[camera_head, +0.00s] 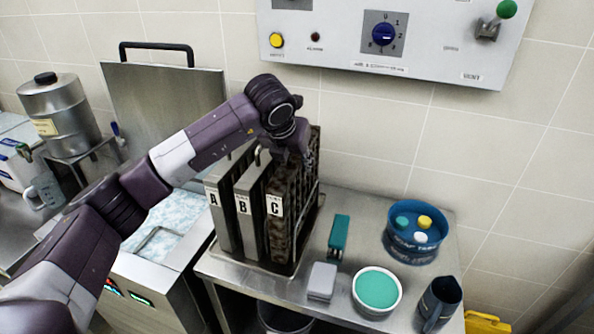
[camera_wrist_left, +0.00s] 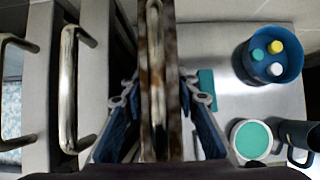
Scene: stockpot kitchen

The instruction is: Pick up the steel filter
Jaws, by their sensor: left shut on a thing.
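Three upright slab filters labelled A (camera_head: 221,220), B (camera_head: 250,225) and C (camera_head: 279,238) stand side by side in a dark rack (camera_head: 308,215) on the steel table. A and B are smooth grey steel; C is mottled brown, as if dirty. My left gripper (camera_wrist_left: 163,92) is over filter C from above, its blue fingers on either side of the bar handle and top of filter C (camera_wrist_left: 173,50). It is shut on filter C, which still stands in the rack. The exact contact is partly hidden. My right gripper is out of view.
Right of the rack are a teal brush (camera_head: 339,232), a grey block (camera_head: 322,281), a bowl of green liquid (camera_head: 376,291), a dark jug (camera_head: 437,303) and a blue tub (camera_head: 414,230). A lidded basin (camera_head: 165,225) is at left. A control panel (camera_head: 385,38) hangs above.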

